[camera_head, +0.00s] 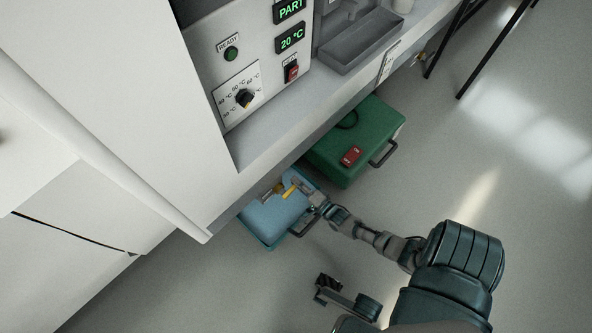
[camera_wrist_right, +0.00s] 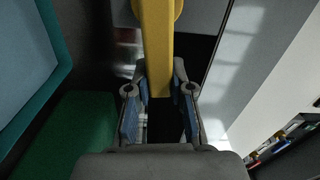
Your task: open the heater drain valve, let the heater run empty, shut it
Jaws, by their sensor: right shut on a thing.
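The yellow valve lever (camera_head: 291,190) shows above a light blue box, with a small brass-coloured part beside it. In the right wrist view the yellow lever (camera_wrist_right: 157,45) runs down from the top edge between my fingers. My right gripper (camera_head: 316,203) is at the lever's right end in the head view. In the wrist view the right gripper (camera_wrist_right: 159,100) is shut on the lever. The heater panel has a display (camera_head: 291,38) reading 20 °C and another reading PART. Whether water flows from the valve cannot be made out.
The blue box (camera_head: 262,222) with a dark handle stands on the floor under the counter edge. A green box (camera_head: 381,125) with a red label stands beside it. A white cabinet (camera_head: 115,75) fills the left. The floor (camera_head: 480,150) at right is mostly clear.

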